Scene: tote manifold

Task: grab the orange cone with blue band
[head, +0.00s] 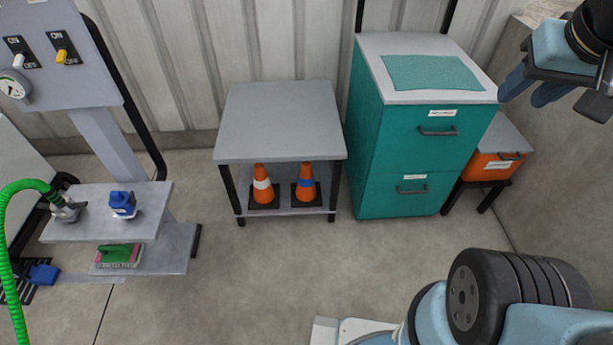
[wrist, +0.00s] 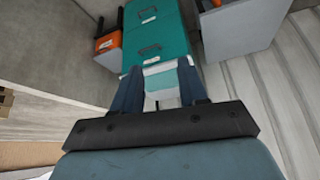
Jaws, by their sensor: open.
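The orange cone with a blue band (head: 306,183) stands upright on the lower shelf of a grey table (head: 283,110), under its top, in the head view. A similar orange cone with a white band (head: 263,185) stands just left of it. My gripper (head: 525,93) is at the upper right of the head view, high up and far to the right of the cones, open and empty. In the wrist view its two blue fingers (wrist: 160,82) are apart with nothing between them. Neither cone can be made out in the wrist view.
A teal drawer cabinet (head: 413,150) stands right of the table; it also shows in the wrist view (wrist: 155,35). An orange box (head: 490,166) sits on a low stand at right. A shelved panel unit (head: 105,212) with a green hose (head: 12,240) stands left. Floor before the table is clear.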

